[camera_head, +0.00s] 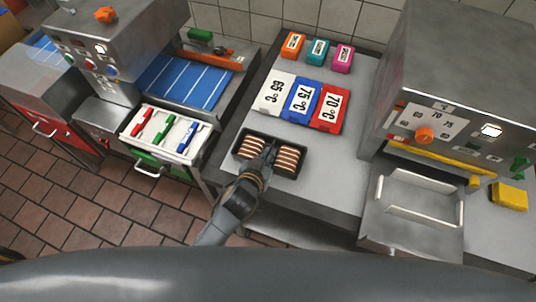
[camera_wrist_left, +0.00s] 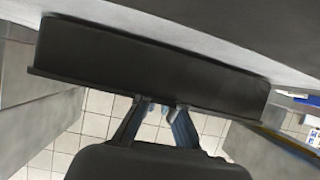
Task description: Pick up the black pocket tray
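The black pocket tray (camera_head: 244,137) lies on the grey counter in the head view, with several brown-and-cream sandwich pieces (camera_head: 289,160) in its two pockets. My left gripper (camera_head: 262,163) reaches in from the front at the tray's middle, between the pockets. In the left wrist view the tray's dark long wall (camera_wrist_left: 150,62) spans the picture. The left gripper's fingers (camera_wrist_left: 160,105) meet its rim near the middle, with a gap between them. The tips are partly hidden, so I cannot tell whether they grip the tray. My right gripper is not in view.
White, blue and red temperature blocks (camera_head: 301,101) stand behind the tray, with three small coloured blocks (camera_head: 317,52) farther back. A machine (camera_head: 447,88) with an open metal tray (camera_head: 412,241) is at right.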

